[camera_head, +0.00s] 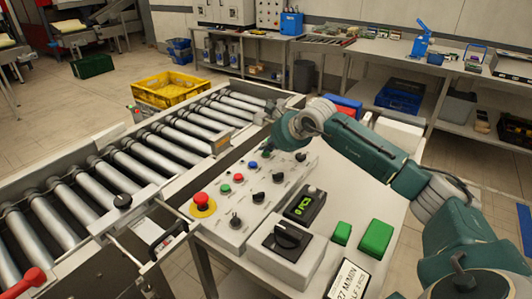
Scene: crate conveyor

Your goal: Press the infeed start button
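A pale control panel (217,222) stands beside the roller conveyor. My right arm reaches in from the right. My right gripper (274,110) is at the panel's far end, apart from the coloured buttons and mostly hidden by its wrist. Its finger opening cannot be made out. My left gripper is not in view.
The roller conveyor (120,165) runs along the left. A green-lit display (304,204), a box with a large black knob (287,240) and two green blocks (376,238) sit on the near table. A yellow crate (170,89) stands on the floor behind the conveyor.

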